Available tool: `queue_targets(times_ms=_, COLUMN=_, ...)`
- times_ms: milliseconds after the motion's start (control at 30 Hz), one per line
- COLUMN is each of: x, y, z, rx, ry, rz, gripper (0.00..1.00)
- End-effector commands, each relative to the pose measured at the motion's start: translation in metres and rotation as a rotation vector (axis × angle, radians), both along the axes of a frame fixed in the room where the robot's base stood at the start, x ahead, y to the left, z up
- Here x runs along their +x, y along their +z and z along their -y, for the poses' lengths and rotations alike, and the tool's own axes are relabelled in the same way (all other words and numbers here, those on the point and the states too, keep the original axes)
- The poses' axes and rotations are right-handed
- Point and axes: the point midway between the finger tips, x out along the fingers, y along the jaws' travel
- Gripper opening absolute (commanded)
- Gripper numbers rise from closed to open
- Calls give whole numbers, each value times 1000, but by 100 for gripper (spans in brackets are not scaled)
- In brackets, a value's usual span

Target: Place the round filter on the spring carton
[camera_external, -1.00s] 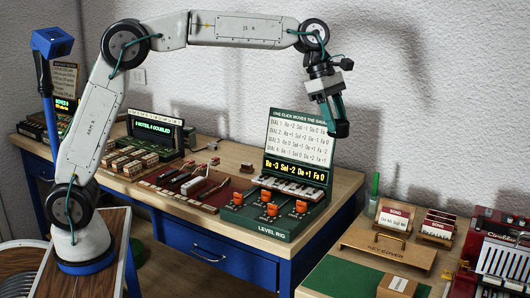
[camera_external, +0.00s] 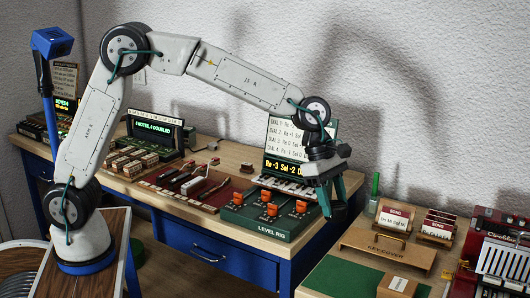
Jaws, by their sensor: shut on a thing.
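My gripper (camera_external: 335,202) has dark green fingers and points down in front of the right end of the level rig. It is shut on a small dark thing (camera_external: 339,212) at the fingertips, which fits the round filter; its shape is mostly hidden by the fingers. A small brown cardboard box (camera_external: 397,285) with a pale label, likely the spring carton, stands at the bottom right, at the edge of the green mat. My gripper is up and to the left of this box, well apart from it.
The level rig (camera_external: 270,222) with orange knobs and a display board stands on the blue desk. A brown key cover (camera_external: 388,252), card holders (camera_external: 437,227), a green tube (camera_external: 374,186) and a red accordion (camera_external: 500,255) are on the right table.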

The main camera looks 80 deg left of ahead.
Motion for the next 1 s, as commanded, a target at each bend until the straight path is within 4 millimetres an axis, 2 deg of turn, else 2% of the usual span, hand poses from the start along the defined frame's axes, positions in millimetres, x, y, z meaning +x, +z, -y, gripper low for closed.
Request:
queue_targets(times_ms=33, x=-1, y=-29, z=0, rx=1, ry=2, rz=-11, gripper=25)
queue_targets(times_ms=100, x=-1, y=-61, z=0, rx=2, ry=1, rz=-10, gripper=25)
queue_targets(times_ms=200, x=-1, y=-99, z=0, rx=0, ry=3, rz=-7, gripper=25)
queue_targets(times_ms=333, x=0, y=-132, z=0, rx=0, ry=1, rz=-3, gripper=25)
queue_targets(times_ms=467, x=4, y=-147, z=1, rx=0, ry=1, rz=0, gripper=25)
queue_targets(times_ms=567, x=19, y=-151, z=5, rx=0, ry=0, rz=0, gripper=25)
queue_targets(times_ms=1000, x=128, y=-161, z=32, rx=0, ry=0, rz=1, gripper=25)
